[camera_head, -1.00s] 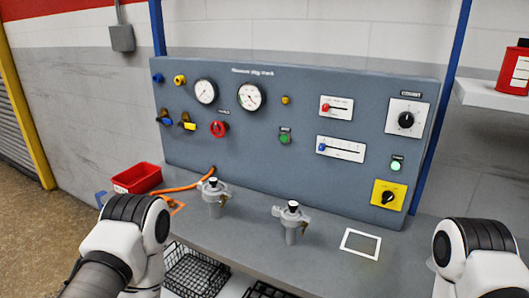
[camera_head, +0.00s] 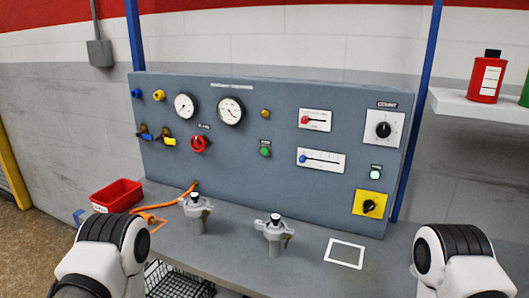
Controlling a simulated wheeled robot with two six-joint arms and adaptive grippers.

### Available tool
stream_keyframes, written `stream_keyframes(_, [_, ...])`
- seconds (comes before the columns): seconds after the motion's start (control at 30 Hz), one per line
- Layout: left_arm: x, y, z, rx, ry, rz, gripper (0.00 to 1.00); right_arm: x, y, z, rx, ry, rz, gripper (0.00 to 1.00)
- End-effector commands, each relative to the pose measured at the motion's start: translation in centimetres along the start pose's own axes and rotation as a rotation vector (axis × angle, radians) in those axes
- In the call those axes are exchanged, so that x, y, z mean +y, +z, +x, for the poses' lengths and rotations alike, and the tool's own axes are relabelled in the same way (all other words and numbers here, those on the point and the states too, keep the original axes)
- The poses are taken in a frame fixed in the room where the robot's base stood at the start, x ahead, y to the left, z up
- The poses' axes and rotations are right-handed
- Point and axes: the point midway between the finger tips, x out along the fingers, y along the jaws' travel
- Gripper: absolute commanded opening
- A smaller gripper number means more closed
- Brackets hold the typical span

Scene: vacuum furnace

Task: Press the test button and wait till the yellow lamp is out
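A blue-grey panel (camera_head: 330,85) stands at the back of the bench. A green button (camera_head: 265,152) sits at its middle under a small label too blurred to read. A small yellow-amber lamp (camera_head: 265,114) sits above it; I cannot tell if it is lit. A pale green lamp or button (camera_head: 375,175) at the right looks bright. Only white and black links of my two arms show at the lower left and lower right. Both grippers are out of view, and nothing of mine touches the panel.
The panel also carries two gauges (camera_head: 230,111), a red knob (camera_head: 199,144), two sliders (camera_head: 321,160) and rotary knobs (camera_head: 383,130). Two grey metal fittings (camera_head: 274,236) stand on the bench, with a red bin (camera_head: 117,196) at left. A shelf (camera_head: 480,107) holds bottles.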

Motion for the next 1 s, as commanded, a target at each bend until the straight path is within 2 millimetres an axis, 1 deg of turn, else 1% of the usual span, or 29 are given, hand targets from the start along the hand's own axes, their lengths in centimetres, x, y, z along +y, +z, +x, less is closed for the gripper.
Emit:
stream_keyframes(0.2, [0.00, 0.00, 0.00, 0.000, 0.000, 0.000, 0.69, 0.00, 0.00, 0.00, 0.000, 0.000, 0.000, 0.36])
stream_keyframes(0.23, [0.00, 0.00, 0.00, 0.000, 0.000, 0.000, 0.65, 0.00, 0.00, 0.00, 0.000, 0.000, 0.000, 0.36])
stream_keyframes(0.27, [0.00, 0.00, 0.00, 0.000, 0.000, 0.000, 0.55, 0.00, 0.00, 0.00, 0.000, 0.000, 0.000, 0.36])
stream_keyframes(0.3, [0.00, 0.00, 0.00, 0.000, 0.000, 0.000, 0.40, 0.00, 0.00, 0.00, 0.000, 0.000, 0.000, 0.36])
stream_keyframes(0.37, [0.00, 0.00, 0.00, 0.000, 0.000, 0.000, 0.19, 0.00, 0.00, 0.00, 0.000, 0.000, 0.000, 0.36])
stream_keyframes(0.4, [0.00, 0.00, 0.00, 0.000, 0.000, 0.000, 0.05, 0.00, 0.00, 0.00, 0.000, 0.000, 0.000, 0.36])
stream_keyframes(0.43, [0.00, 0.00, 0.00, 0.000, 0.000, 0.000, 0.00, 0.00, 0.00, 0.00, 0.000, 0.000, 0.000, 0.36])
stream_keyframes(1.0, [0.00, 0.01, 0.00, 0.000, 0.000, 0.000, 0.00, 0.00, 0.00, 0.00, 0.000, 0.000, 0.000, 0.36])
